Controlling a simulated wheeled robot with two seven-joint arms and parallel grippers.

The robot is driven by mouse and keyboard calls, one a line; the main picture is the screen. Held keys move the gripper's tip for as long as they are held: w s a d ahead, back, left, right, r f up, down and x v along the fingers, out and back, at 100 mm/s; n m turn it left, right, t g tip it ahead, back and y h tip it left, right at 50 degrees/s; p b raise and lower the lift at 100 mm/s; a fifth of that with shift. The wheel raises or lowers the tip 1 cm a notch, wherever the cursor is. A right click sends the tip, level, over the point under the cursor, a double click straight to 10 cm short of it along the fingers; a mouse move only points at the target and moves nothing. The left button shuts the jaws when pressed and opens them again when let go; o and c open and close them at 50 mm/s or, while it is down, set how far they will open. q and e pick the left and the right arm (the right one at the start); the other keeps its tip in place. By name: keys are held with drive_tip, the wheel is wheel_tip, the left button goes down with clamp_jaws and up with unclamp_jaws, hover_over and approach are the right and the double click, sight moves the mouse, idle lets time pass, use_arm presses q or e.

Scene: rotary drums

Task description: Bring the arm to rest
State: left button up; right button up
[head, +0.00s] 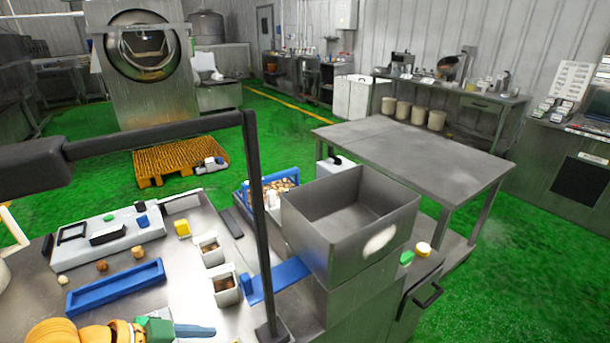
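Neither of my grippers can be made out in the head view. A pale curved piece shows at the left edge, and I cannot tell whether it is part of my arm. The steel worktable (185,290) in front of me carries a blue tray (115,287), two small white bins (226,289), a yellow block (182,229) and a grey-white panel (140,230) with small items on it. An orange object (85,333) and a green and blue tool (165,330) lie at the near edge, partly cut off by the frame.
A dark post with a long horizontal bar (160,134) stands over the worktable. An open steel box (350,213) is at its right. A bare steel table (415,145) stands behind. A drum machine (145,65) and an orange pallet (180,162) are farther back. Green floor is clear at right.

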use_arm(q)
drive_tip(key=s+d+f+n+y, duration=0.1)
drive_tip(key=s+d+f, duration=0.35)
drive_tip(key=f, duration=0.45)
drive_tip(key=s+a+f+n+g+y, duration=0.2)
drive_tip(key=s+a+f+n+y, duration=0.35)
drive_tip(key=s+f+n, duration=0.2)
drive_tip(key=s+f+g, duration=0.1)
drive_tip(key=s+f, duration=0.2)
drive_tip(key=f, duration=1.3)
drive_tip(key=s+a+f+g, duration=0.1)
drive_tip(key=s+f, duration=0.7)
drive_tip(key=s, duration=0.3)
drive_tip(key=shift+s+a+f+y, duration=0.25)
drive_tip(key=shift+a+f+y, duration=0.1)
drive_tip(key=shift+y, duration=0.1)
